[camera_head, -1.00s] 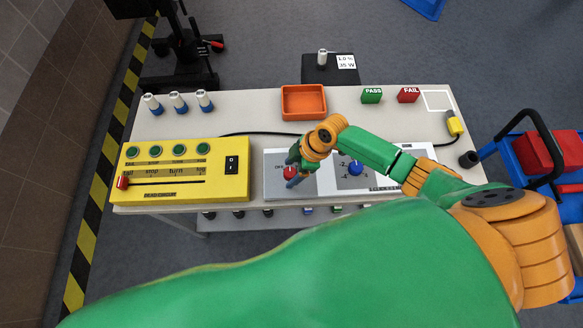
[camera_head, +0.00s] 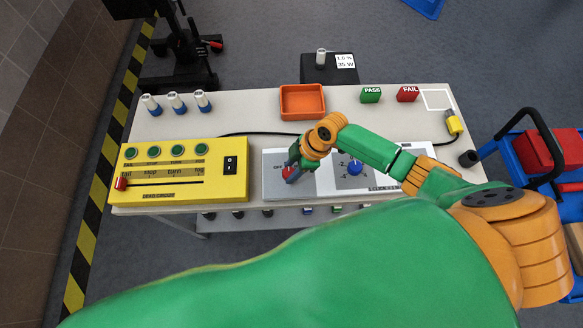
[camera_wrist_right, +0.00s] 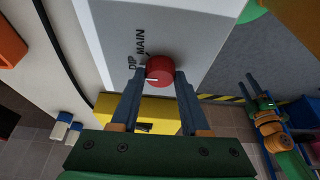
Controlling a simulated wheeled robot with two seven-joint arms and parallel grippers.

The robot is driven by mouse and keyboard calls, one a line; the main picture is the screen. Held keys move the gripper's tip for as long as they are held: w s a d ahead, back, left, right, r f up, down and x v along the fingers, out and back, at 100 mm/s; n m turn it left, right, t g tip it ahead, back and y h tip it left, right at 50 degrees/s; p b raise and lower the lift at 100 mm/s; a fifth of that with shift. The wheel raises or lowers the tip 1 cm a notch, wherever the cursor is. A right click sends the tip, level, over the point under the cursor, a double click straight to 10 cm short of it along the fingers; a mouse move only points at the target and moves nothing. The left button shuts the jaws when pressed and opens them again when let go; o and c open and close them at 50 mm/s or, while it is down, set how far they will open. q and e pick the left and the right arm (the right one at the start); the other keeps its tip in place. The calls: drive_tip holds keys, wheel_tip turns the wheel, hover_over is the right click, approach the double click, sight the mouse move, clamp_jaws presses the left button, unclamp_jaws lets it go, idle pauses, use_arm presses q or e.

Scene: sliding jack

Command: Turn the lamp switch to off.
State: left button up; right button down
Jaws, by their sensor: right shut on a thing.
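The lamp switch appears to be the round red knob (camera_head: 289,173) on the grey left part of a panel (camera_head: 271,190), with an "OFF" label beside it. In the right wrist view the knob (camera_wrist_right: 160,69) has a white pointer line, with the words "DIP" and "MAIN" near it. My right gripper (camera_head: 292,167) is at the knob and partly covers it. In the wrist view its two fingers (camera_wrist_right: 159,82) are shut on the knob's sides. My left gripper seems to show small at the right of the wrist view (camera_wrist_right: 252,84); its jaw state is unclear.
A blue knob (camera_head: 355,167) is on the panel's right part, close to my right arm. A yellow box (camera_head: 208,190) with buttons and a slider stands left. An orange tray (camera_head: 303,101), green PASS block (camera_head: 371,95) and red FAIL block (camera_head: 408,94) stand behind.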

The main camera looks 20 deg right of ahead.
drive_tip(key=n+b, duration=0.1)
drive_tip(key=n+g+b, duration=0.1)
drive_tip(key=n+b, duration=0.1)
drive_tip(key=shift+w+f, duration=0.15)
drive_tip(key=shift+f, duration=0.1)
drive_tip(key=n+g+b, duration=0.1)
drive_tip(key=n+b, duration=0.2)
drive_tip(key=shift+r+n+g, duration=0.1)
drive_tip(key=shift+n+g, duration=0.3)
drive_tip(key=shift+r+n+g+b, duration=0.1)
drive_tip(key=shift+n+g+b, duration=0.2)
drive_tip(key=shift+n+b, duration=0.5)
drive_tip(key=shift+c, duration=1.9)
unclamp_jaws()
drive_tip(key=shift+a, duration=0.1)
drive_tip(key=shift+w+r+h, duration=0.1)
drive_tip(key=shift+r+h, duration=0.05)
drive_tip(key=shift+h, duration=0.15)
